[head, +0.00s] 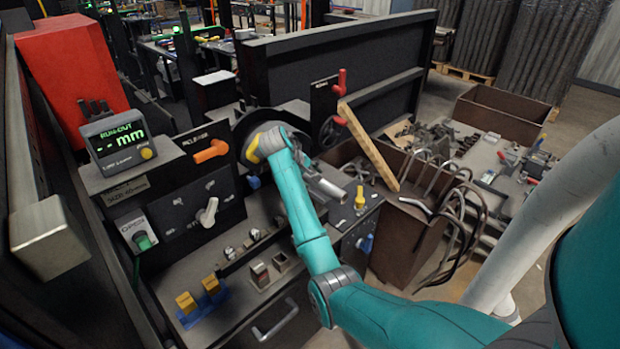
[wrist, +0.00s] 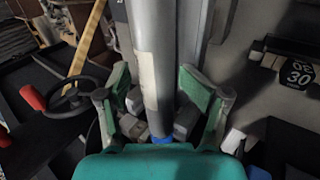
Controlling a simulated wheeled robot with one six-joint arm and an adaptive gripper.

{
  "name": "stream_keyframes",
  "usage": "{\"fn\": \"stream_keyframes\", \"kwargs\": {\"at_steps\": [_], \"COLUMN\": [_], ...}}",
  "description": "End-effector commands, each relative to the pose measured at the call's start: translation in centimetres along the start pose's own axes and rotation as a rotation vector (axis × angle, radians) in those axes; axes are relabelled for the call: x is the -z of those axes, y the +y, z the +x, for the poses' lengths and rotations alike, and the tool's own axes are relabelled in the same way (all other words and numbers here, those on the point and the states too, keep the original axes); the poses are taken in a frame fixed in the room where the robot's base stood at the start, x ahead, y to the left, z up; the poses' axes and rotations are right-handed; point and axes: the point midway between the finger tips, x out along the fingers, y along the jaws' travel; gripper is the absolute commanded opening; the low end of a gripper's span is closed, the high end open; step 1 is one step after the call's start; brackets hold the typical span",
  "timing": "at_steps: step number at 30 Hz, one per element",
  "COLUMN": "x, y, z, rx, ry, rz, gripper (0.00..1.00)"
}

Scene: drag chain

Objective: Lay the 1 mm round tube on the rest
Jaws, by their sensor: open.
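A long grey round tube (wrist: 152,45) with a pale label runs down the middle of the wrist view, between the two green-padded fingers of my gripper (wrist: 158,88). The fingers stand apart on both sides of it, with visible gaps. Its lower end shows blue near my gripper's body. I cannot read its label or tell its wall size. In the head view a silver tube-like piece (head: 328,188) shows just right of my arm; I cannot tell if it is the same tube. My gripper is hidden behind my wrist there. I cannot make out the rest clearly.
A handwheel (wrist: 70,98) with a red handle stands left of my gripper. A black "30" tag (wrist: 297,73) is at right. A run-out display (head: 120,140), an orange lever (head: 211,151) and a slanted wooden bar (head: 368,146) stand around the machine. A brown bin (head: 408,240) holds hoses.

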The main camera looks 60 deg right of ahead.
Motion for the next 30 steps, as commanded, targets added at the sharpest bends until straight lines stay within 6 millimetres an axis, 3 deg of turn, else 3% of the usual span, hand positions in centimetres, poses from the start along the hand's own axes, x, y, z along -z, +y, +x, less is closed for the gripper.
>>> {"fn": "stream_keyframes", "kwargs": {"at_steps": [5, 18, 30], "x": [0.1, 0.1, 0.0], "y": [-0.1, 0.0, 0.0], "z": [-1.0, -7.0, -7.5], "rx": [0.000, -0.001, 0.000], "ry": [0.001, 0.002, 0.000], "rz": [-0.001, 0.000, 0.000], "gripper": [0.69, 0.69, 0.69]}}
